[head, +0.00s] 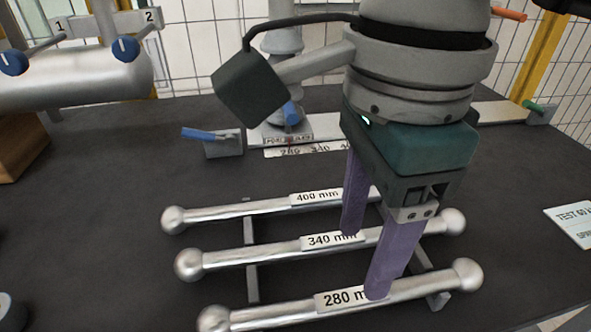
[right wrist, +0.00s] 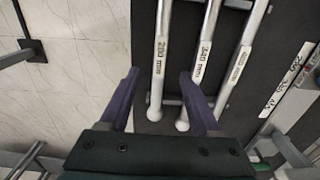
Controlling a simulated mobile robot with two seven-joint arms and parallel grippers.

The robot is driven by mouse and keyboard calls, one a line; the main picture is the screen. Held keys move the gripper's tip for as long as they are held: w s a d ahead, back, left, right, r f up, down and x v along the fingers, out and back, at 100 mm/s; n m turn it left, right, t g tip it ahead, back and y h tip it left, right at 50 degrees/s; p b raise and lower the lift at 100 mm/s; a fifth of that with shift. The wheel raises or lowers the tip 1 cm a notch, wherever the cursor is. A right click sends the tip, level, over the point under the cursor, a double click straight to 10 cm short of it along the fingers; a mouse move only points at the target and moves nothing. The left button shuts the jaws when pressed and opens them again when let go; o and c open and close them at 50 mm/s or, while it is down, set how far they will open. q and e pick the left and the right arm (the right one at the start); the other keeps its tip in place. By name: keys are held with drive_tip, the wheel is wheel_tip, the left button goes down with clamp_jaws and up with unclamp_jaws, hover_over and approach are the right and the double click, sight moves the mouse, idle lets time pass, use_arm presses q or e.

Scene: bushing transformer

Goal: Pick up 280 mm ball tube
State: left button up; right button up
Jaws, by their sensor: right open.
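The 280 mm ball tube (head: 425,288) is a silver bar with a ball at each end and a white "280 mm" label. It lies nearest the front on a low rack. My right gripper (head: 366,262) is open above the tubes with purple fingers pointing down. The near finger covers part of the 280 label in the head view; contact cannot be told. In the right wrist view, the 280 mm tube (right wrist: 158,80) shows between the open fingers (right wrist: 160,95), its ball end toward the gripper. My left gripper is not in view.
The 340 mm tube (head: 280,250) and 400 mm tube (head: 240,209) lie parallel behind, close together. A labelled plate (head: 325,128) and a stand with a blue handle (head: 222,143) are at the back. A white card (head: 575,224) lies at right.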

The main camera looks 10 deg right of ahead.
sight(352, 296)
drive_tip(key=f, duration=0.3)
drive_tip(key=shift+s+d+f, duration=0.1)
drive_tip(key=shift+d+f, duration=0.15)
drive_tip(key=shift+f, duration=0.15)
wheel_tip(352, 296, down, 6)
drive_tip(key=shift+a+r, duration=0.1)
drive_tip(key=shift+c, duration=0.4)
clamp_jaws()
drive_tip(key=shift+r, duration=0.1)
